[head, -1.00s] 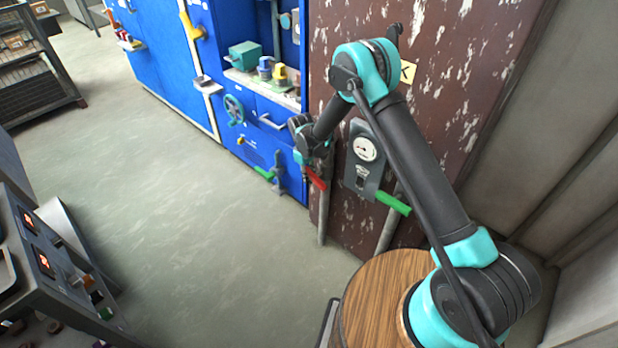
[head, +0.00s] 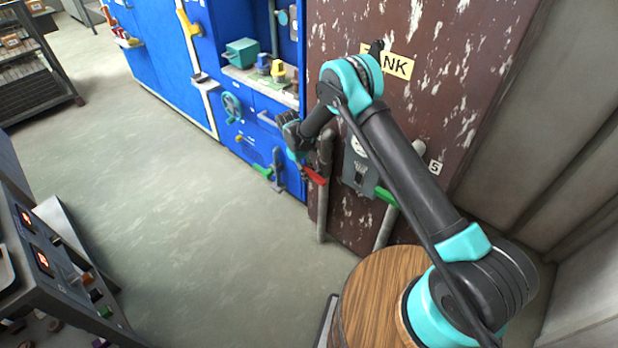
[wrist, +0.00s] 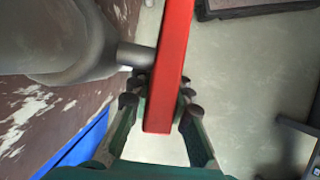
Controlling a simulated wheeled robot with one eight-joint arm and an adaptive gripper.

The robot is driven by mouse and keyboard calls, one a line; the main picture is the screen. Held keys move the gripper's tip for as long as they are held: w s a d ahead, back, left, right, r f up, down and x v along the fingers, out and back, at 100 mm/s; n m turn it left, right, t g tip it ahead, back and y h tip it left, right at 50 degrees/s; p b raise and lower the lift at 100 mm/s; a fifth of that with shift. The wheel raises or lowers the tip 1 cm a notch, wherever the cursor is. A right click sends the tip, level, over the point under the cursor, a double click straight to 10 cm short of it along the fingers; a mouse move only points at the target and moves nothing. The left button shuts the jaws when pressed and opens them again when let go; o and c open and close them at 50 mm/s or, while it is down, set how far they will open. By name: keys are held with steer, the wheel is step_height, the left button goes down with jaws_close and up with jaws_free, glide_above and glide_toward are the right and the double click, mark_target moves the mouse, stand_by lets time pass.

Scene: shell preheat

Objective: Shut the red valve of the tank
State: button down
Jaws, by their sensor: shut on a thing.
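The red valve handle (head: 314,175) sits on a grey pipe at the left side of the rusty brown tank (head: 440,110). It slopes down to the right in the head view. In the wrist view the red handle (wrist: 172,70) runs lengthwise between the fingers, beside the grey pipe fitting. My gripper (wrist: 163,100) is shut on the red handle near its end, a finger on each side. In the head view my gripper (head: 301,163) is small and partly hidden by my wrist, so the fingertips are unclear.
A green handle (head: 386,195) sits right of the red one, below a panel partly covered by my arm. Another green handle (head: 262,170) is on the blue cabinet (head: 240,150). A wooden barrel top (head: 375,290) stands in front.

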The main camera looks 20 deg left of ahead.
steer(key=c, duration=1.4)
jaws_free()
steer(key=shift+o, duration=0.2)
steer(key=v, duration=1.2)
